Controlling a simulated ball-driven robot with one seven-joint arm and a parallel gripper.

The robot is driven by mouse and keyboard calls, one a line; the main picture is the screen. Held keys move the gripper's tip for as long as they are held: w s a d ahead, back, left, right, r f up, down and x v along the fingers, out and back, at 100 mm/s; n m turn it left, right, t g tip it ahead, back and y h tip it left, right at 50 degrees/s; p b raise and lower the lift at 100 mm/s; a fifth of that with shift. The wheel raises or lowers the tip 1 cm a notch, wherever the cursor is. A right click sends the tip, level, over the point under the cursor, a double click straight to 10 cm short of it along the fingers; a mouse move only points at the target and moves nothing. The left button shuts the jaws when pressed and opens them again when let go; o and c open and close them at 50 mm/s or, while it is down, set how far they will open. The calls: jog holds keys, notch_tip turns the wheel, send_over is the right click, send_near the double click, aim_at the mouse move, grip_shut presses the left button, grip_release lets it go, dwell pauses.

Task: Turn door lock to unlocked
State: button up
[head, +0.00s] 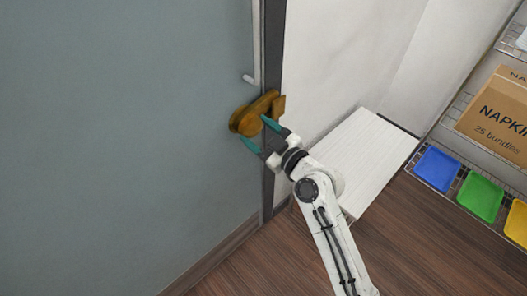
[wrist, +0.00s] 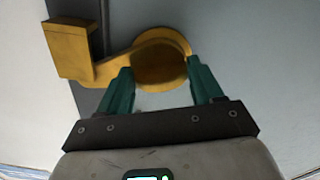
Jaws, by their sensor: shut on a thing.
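The brass door lock (head: 256,112) is mounted on the grey-blue door (head: 130,130) at its right edge. In the wrist view it has a round body (wrist: 160,50), an arm reaching left and a block (wrist: 68,50) at the arm's end, across the dark door frame edge. My gripper (head: 256,129) is at the lock in the head view. In the wrist view my gripper (wrist: 159,68) has its teal fingers on either side of the round body, shut on it. The exact contact at the fingertips is partly hidden.
A dark door frame (head: 272,45) runs beside the door. A white low box or bench (head: 365,150) stands right of my arm. Blue (head: 437,168), green (head: 480,197) and yellow trays and a napkin carton (head: 500,112) are on a wire rack at right. The wood floor (head: 420,250) is clear.

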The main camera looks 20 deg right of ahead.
jog(key=n+b, duration=0.2)
jog(key=b, duration=0.1)
jog(key=n+b, duration=0.1)
jog(key=b, duration=0.2)
jog(key=shift+f+n, duration=0.4)
jog(key=n+b, duration=0.3)
jog(key=b, duration=0.2)
jog(key=shift+d+r+n, duration=0.1)
jog(key=shift+r+n, duration=0.05)
jog(key=shift+n, duration=0.15)
jog(key=n+b, duration=0.3)
jog(key=b, duration=0.1)
jog(key=shift+r, duration=0.15)
jog(key=shift+r+n+b, duration=0.25)
jog(key=shift+n+b, duration=0.85)
jog(key=shift+n, duration=0.6)
jog(key=o, duration=1.5)
jog(key=shift+r, duration=0.1)
